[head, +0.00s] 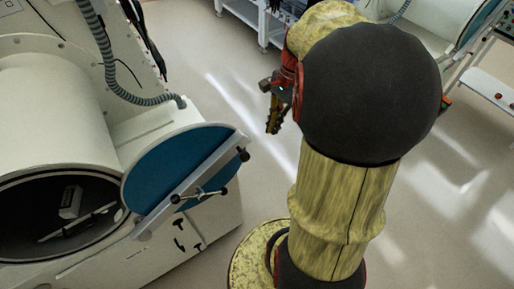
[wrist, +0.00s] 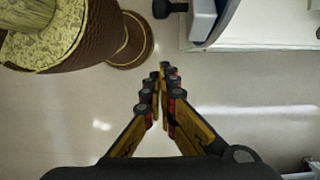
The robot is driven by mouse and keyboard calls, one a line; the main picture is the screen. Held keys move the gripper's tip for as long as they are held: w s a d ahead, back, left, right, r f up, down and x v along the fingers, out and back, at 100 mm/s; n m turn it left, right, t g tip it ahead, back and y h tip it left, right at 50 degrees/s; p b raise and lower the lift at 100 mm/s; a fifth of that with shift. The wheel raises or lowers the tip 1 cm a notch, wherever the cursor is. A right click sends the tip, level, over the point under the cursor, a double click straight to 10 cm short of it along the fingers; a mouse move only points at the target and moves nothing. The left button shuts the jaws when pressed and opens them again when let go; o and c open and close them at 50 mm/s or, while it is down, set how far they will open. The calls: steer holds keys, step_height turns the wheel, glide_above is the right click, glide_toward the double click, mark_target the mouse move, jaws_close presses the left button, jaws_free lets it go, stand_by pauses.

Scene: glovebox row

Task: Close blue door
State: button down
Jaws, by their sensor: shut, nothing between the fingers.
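The blue door (head: 165,168) is a round blue disc with a grey bar across it. In the head view it stands swung open at the right of the round opening (head: 50,215) of a white glovebox chamber. The bar carries a handle (head: 198,193) with dark knobs. My gripper (head: 272,127) is to the right of the door and apart from it. In the wrist view my gripper (wrist: 162,72) is shut and empty above the floor. A blue and white edge shows at the top of the wrist view; I cannot tell for sure that it is the door.
Inside the dark chamber lies a small pale box (head: 70,202). A grey corrugated hose (head: 115,75) hangs above the door. Another white chamber (head: 430,22) stands at the top right, with a bench (head: 490,88) beside it. The floor (head: 225,100) between is clear.

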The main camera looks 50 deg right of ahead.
steer(key=w+a+f+m, duration=0.1)
steer(key=a+f, duration=0.5)
steer(key=f, duration=0.1)
steer(key=shift+w+a+f+b, duration=0.15)
steer(key=shift+b, duration=0.2)
stand_by(0.5)
